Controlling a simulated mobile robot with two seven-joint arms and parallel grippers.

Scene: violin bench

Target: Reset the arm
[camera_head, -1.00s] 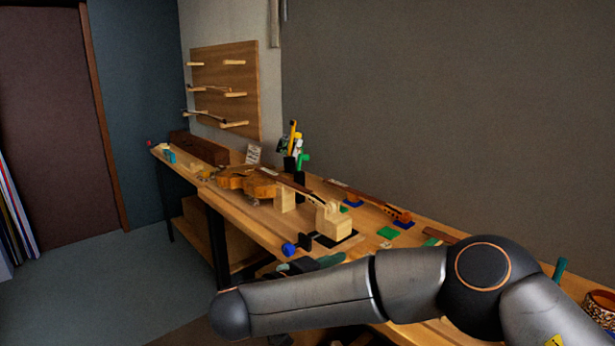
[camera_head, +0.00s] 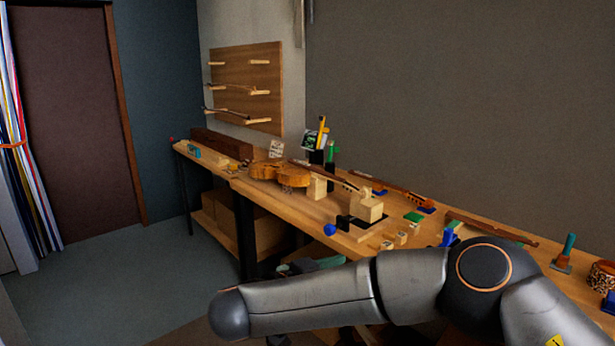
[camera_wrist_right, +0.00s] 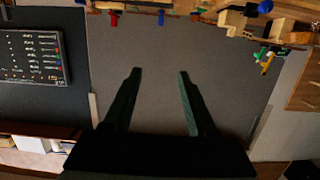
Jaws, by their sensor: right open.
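My right arm (camera_head: 320,297) reaches across the lower part of the head view from the right. Its gripper is hidden there, below or behind the arm. In the right wrist view my right gripper (camera_wrist_right: 157,75) is open, its two dark fingers apart with nothing between them. The bench shows along the top edge of that view, apart from the fingers. My left gripper is in neither view.
A long wooden bench (camera_head: 283,207) runs along the wall, with a violin (camera_head: 279,171), wooden blocks (camera_head: 367,207) and tools on it. A wooden pegboard (camera_head: 246,85) hangs behind. The floor (camera_head: 130,275) at left is clear.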

